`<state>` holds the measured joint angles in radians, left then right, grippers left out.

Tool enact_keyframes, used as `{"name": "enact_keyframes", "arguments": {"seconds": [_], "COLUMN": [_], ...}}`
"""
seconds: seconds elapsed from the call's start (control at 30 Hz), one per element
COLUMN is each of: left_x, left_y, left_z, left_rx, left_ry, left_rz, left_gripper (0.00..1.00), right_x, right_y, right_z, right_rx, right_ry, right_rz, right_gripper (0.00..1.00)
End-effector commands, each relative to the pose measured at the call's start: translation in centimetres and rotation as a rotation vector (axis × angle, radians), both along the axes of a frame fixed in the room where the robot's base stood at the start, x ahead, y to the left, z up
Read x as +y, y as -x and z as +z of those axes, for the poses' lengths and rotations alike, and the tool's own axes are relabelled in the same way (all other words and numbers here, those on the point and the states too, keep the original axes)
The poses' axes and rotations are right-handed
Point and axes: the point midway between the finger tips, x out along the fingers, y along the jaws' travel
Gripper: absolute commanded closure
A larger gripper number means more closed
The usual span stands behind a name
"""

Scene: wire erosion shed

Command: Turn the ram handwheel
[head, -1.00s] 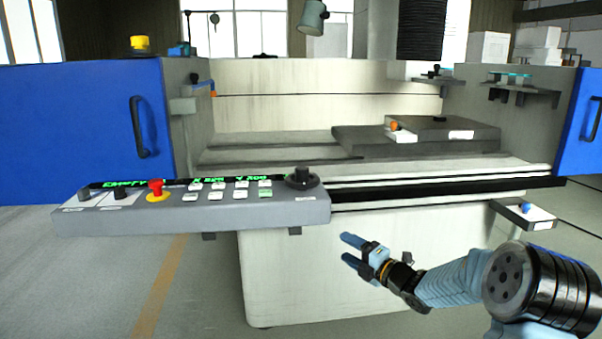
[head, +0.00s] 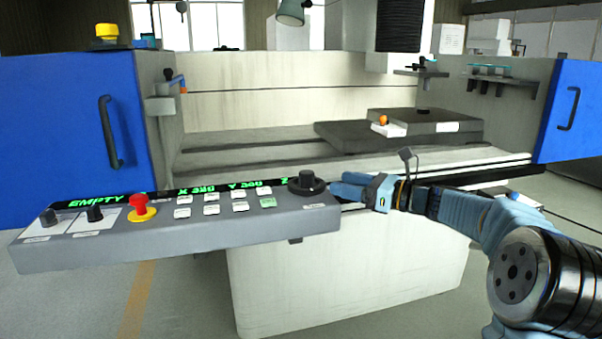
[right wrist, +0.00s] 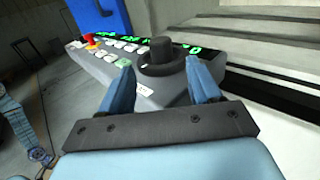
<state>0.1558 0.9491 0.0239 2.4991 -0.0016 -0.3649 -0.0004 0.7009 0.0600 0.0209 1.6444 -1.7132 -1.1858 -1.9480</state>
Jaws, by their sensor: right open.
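The ram handwheel (head: 306,184) is a black round knob with a wider base at the right end of the grey control panel (head: 180,235). It also shows in the right wrist view (right wrist: 163,52). My right gripper (head: 338,186) is open and empty just right of the handwheel. In the right wrist view its two blue fingers (right wrist: 158,66) point at the handwheel, one on each side of it in the picture. I cannot tell whether they touch it. Part of my left arm (right wrist: 20,125) shows at the left edge there, its gripper too unclear to read.
A red emergency button (head: 139,204), small labelled keys and two black knobs sit on the panel. Behind lies the machine bed with a dark plate (head: 345,136) and a white block (head: 389,130). Blue doors (head: 60,130) flank the machine. Floor in front is clear.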

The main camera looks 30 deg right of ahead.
Motion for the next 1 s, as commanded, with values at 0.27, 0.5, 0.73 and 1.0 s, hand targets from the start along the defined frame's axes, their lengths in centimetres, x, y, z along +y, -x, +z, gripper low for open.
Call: {"name": "enact_keyframes", "arguments": {"seconds": [0.27,0.5,0.73,1.0], "left_x": [-0.3,-0.4,-0.3,-0.3], "left_y": [0.1,0.1,0.1,0.1], "left_z": [1.6,2.3,2.3,2.3], "left_rx": [0.002,0.002,0.003,0.003], "left_ry": [0.005,0.005,0.005,0.005], "left_rz": [-0.006,-0.006,-0.007,-0.007], "left_gripper": [0.36,0.36,0.36,0.36], "right_x": [3.5,5.2,5.6,5.6], "right_y": [-5.6,-8.5,-9.1,-9.1], "right_z": [0.2,0.1,0.0,0.0], "right_rx": [0.001,0.001,0.001,0.002], "right_ry": [-0.003,-0.003,-0.002,-0.003], "right_rz": [0.004,0.001,-0.001,-0.001], "right_gripper": [0.37,0.37,0.37,0.55]}}
